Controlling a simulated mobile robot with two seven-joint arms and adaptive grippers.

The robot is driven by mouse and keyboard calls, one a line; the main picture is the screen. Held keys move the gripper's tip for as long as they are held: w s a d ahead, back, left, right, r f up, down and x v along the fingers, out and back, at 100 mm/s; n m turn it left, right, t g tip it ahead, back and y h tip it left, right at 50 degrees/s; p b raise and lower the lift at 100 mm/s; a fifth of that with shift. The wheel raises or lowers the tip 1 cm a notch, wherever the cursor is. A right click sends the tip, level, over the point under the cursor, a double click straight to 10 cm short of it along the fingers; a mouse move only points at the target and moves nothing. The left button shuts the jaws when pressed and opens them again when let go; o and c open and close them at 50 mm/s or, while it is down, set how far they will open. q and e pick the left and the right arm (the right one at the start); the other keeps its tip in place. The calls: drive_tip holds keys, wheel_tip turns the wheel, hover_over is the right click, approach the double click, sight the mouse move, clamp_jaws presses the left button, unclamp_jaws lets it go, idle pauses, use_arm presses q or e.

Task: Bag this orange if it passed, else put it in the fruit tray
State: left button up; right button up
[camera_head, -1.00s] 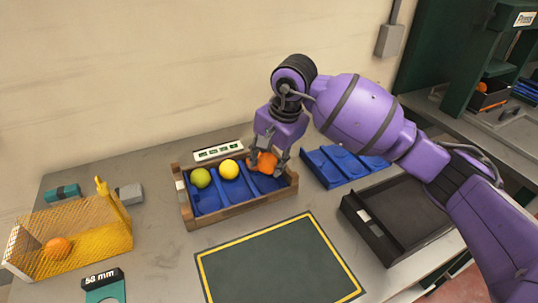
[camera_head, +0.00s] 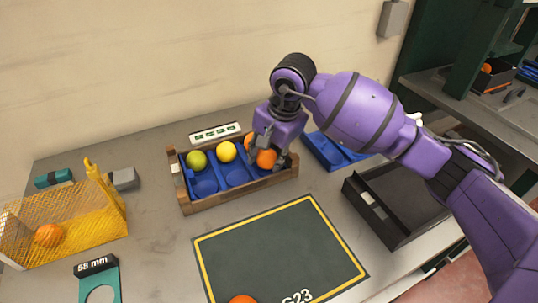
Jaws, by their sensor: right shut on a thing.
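The fruit tray (camera_head: 228,201) is a wooden crate with blue compartments, at the centre of the head view. It holds a green fruit (camera_head: 197,160) at the left and a yellow fruit (camera_head: 227,152) beside it. My right gripper (camera_head: 268,155) reaches down into the tray's right part, shut on an orange (camera_head: 266,159). Part of another orange (camera_head: 248,141) shows behind its finger. The yellow mesh bag (camera_head: 75,240) stands open at the left with an orange (camera_head: 48,235) inside. A further orange (camera_head: 242,299) is cut off by the bottom edge, on the dark mat (camera_head: 275,250).
A teal gauge marked 58 mm (camera_head: 96,268) lies at front left. A blue divided tray (camera_head: 325,150) and a black open bin (camera_head: 400,205) are at the right, partly under my arm. A white label strip (camera_head: 215,132) is behind the fruit tray. The mat is mostly clear.

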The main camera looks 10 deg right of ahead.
use_arm(q)
drive_tip(key=shift+s, duration=0.1)
use_arm(e)
drive_tip(key=shift+s+f, duration=0.1)
drive_tip(key=shift+f, duration=0.1)
use_arm(q)
drive_tip(key=shift+s+a+f, duration=0.1)
drive_tip(key=shift+s+f, duration=0.1)
drive_tip(key=shift+s, duration=0.25)
use_arm(e)
drive_tip(key=o, duration=1)
drive_tip(key=shift+o, duration=1.2)
drive_tip(key=o, duration=0.4)
use_arm(q)
drive_tip(key=shift+w+r, duration=0.15)
drive_tip(key=shift+w, duration=0.45)
drive_tip(key=shift+s, duration=0.1)
use_arm(e)
drive_tip(key=shift+r, duration=0.1)
